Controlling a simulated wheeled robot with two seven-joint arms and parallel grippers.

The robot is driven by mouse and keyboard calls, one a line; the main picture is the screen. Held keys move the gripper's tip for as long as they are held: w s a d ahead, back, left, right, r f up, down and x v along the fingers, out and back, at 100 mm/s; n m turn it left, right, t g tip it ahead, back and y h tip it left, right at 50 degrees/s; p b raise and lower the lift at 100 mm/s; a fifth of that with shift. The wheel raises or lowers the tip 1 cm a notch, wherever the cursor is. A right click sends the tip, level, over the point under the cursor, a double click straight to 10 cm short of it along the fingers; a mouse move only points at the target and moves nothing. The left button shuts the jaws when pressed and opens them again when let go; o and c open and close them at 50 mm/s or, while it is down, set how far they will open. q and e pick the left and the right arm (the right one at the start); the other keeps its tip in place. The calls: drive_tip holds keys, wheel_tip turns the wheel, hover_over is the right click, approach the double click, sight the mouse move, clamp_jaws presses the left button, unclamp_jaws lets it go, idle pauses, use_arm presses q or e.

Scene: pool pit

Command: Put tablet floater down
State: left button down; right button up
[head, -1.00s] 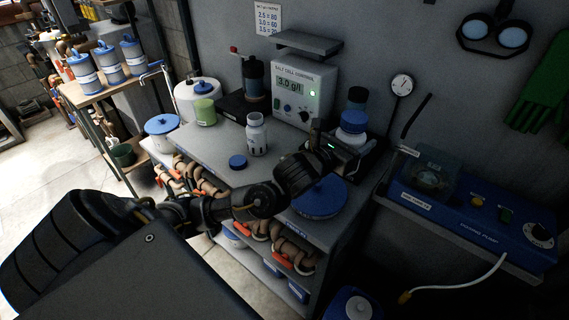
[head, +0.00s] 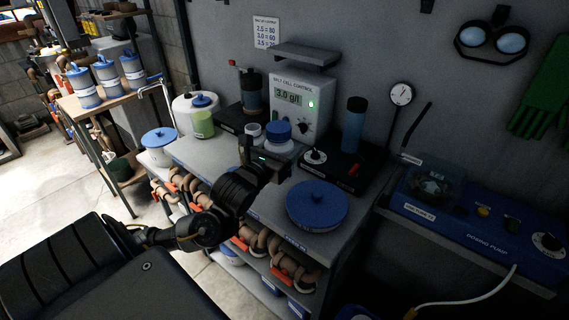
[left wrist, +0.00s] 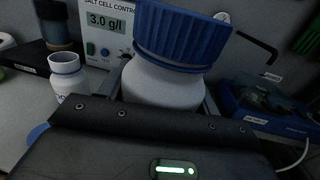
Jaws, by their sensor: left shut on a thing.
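The tablet floater, a white body with a ribbed blue cap, shows in the head view (head: 279,133) and large in the left wrist view (left wrist: 172,80). My left gripper (head: 267,155) is shut on it and holds it roughly upright over the bench, in front of the salt cell control box. The gripper hides its lower part, so I cannot tell whether its base touches the bench top. My right gripper is not in view.
A white open bottle (left wrist: 67,76) stands close beside, left of the floater. A large round blue lid (head: 317,203) lies at the bench's front right. Behind it is a black device (head: 345,168) with a blue cylinder (head: 355,126). The grey bench top (head: 205,150) is fairly clear on the left.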

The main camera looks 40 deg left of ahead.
use_arm(q)
drive_tip(key=w+a+f+p, duration=0.1)
drive_tip(key=w+a+f, duration=0.1)
drive_tip(key=w+f, duration=0.1)
drive_tip(key=w+a+f+p, duration=0.1)
drive_tip(key=w+a+f, duration=0.1)
drive_tip(key=f, duration=0.3)
drive_tip(key=w+a+f+p, duration=0.2)
drive_tip(key=w+a+f, duration=0.1)
drive_tip(key=w, duration=0.1)
drive_tip(key=shift+w+a+f, duration=0.1)
drive_tip(key=shift+w+f, duration=0.2)
drive_tip(key=shift+f, duration=0.25)
drive_tip(key=shift+f, duration=0.2)
drive_tip(key=shift+c, duration=1.8)
unclamp_jaws()
